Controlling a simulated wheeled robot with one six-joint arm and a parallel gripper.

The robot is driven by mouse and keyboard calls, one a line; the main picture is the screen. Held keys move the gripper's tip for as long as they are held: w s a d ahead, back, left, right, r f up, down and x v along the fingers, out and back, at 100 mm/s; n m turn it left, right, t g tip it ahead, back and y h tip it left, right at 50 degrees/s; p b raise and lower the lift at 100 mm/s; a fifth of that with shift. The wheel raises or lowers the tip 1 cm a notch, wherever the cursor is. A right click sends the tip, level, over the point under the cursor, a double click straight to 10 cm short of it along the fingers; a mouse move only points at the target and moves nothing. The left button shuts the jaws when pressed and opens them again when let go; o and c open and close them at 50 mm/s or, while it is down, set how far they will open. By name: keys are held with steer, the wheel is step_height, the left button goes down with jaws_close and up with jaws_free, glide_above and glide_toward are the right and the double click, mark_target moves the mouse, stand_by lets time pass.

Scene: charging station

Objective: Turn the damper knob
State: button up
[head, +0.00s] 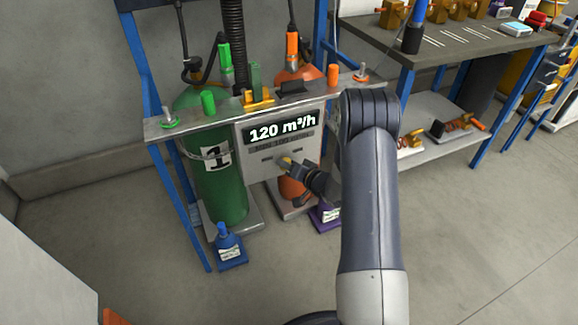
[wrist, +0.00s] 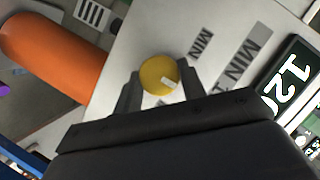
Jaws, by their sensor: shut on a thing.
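The panel's display (head: 283,131) reads 120 m³/h.
A green cylinder (head: 219,180) marked 1 stands left of the panel, and an orange cylinder (head: 291,188) stands behind it. A blue bottle (head: 227,247) is on the floor. A workbench (head: 440,48) is at the right. Open floor lies in front.

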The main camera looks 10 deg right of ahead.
steer(key=o, duration=1)
steer(key=shift+c, duration=0.2)
steer(key=p+v, duration=0.1)
steer(key=v, duration=0.9)
steer(key=shift+s+p, duration=0.35)
steer(key=shift+p, duration=0.05)
steer(key=shift+w+d, duration=0.1)
steer(key=b+x, duration=0.2)
steer(key=x, duration=0.8)
steer(key=shift+w, duration=0.25)
